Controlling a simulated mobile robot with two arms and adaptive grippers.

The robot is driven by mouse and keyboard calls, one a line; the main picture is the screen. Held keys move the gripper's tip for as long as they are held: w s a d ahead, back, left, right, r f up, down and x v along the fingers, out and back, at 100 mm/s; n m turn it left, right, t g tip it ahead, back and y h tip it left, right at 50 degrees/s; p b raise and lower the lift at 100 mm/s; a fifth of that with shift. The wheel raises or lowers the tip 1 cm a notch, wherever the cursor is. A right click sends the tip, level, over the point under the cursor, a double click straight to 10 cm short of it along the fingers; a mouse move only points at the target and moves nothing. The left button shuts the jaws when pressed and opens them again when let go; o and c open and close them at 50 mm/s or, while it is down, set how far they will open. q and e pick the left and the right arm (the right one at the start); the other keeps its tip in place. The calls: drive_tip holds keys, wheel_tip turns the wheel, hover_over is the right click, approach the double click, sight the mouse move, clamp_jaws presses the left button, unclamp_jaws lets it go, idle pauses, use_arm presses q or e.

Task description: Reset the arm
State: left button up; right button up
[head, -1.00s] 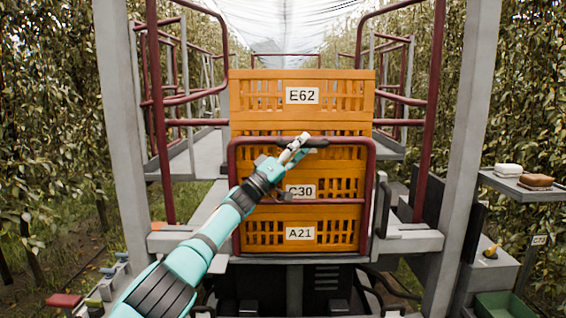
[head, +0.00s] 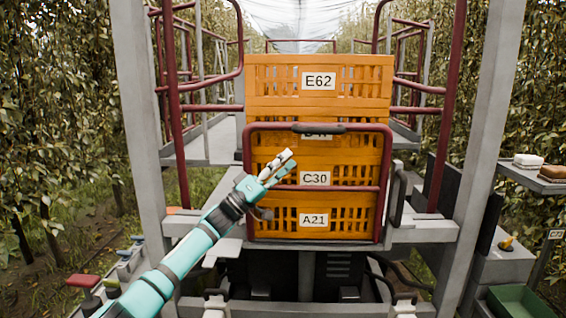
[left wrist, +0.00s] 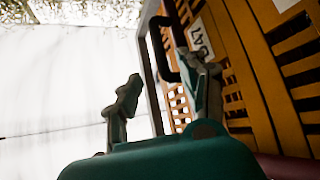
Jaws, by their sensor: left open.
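My left arm (head: 185,258) reaches in from the lower left. Its teal left gripper (head: 284,165) is open and empty, in front of the crate stack, just left of the C30 label (head: 315,178). The two fingers stand apart in the left wrist view (left wrist: 158,88) with nothing between them. In the head view, the dark handle (head: 318,128) on the top bar of the red gate (head: 248,200) is up and right of the gripper, apart from it. My right gripper is not in view.
Orange crates labelled E62 (head: 319,100) and A21 (head: 285,229) stand stacked behind the gate between grey posts (head: 147,130). A side shelf (head: 530,180) holds soap-like blocks. A green bin (head: 517,302) is at lower right. Tree rows flank both sides.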

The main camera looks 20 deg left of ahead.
use_arm(q)
wheel_tip(320, 180, down, 37)
drive_tip(key=a+n+y+b, duration=0.2)
drive_tip(key=n+y+b, duration=0.25)
drive_tip(key=y, duration=0.65)
drive_tip(key=s+f+g+y+b, duration=0.15)
drive_tip(key=s+f, duration=0.25)
drive_tip(key=f, duration=0.6)
drive_tip(key=s+a+f+g+y, duration=0.15)
drive_tip(key=s+f, duration=0.25)
drive_tip(key=f, duration=0.5)
drive_tip(key=s+f+g+y, duration=0.15)
drive_tip(key=s+f, duration=0.35)
drive_tip(key=f, duration=0.5)
drive_tip(key=s+d+f+m+g+y+b, duration=0.15)
drive_tip(key=s+f+m+g+b, duration=0.35)
drive_tip(key=s+f, duration=1.75)
drive_tip(key=s+d+f+m+g, duration=0.1)
drive_tip(key=s+f+g, duration=0.2)
drive_tip(key=s, duration=1.2)
drive_tip(key=s+d+f+g, duration=0.1)
drive_tip(key=s+f+g, duration=0.3)
drive_tip(key=s, duration=1.2)
wheel_tip(320, 180, down, 3)
drive_tip(key=shift+s+d+r+m+y, duration=0.1)
drive_tip(key=shift+s+d+m+y, duration=0.05)
drive_tip(key=shift+s+m+y, duration=0.2)
